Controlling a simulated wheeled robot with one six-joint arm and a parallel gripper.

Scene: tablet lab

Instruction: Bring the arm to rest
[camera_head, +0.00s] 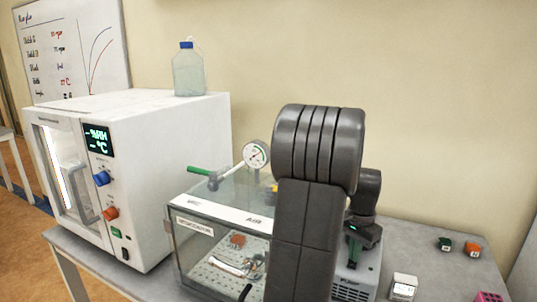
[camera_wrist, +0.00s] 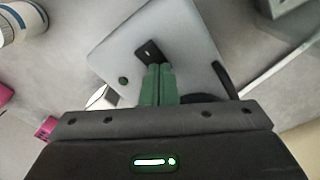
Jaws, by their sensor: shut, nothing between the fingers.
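My dark grey arm rises in the middle of the head view, in front of the bench. My gripper (camera_head: 354,252) is partly hidden at the arm's right, with green fingers pointing down. In the wrist view the green fingers of my gripper (camera_wrist: 160,68) are together, with nothing between them. They are over a light grey box-shaped device (camera_wrist: 120,50) with a black patch and a round green knob. In the head view a grey device (camera_head: 352,284) stands below the gripper, mostly hidden by my arm. I cannot tell how high the fingers are above it.
A clear vacuum chamber (camera_head: 190,240) with a gauge (camera_head: 256,154) stands left of my arm. A white climate cabinet (camera_head: 160,130) carries a bottle (camera_head: 188,72). Small blocks, green (camera_head: 445,244), orange (camera_head: 472,249) and white (camera_head: 404,286), are at right. The bench (camera_head: 420,245) between them is clear.

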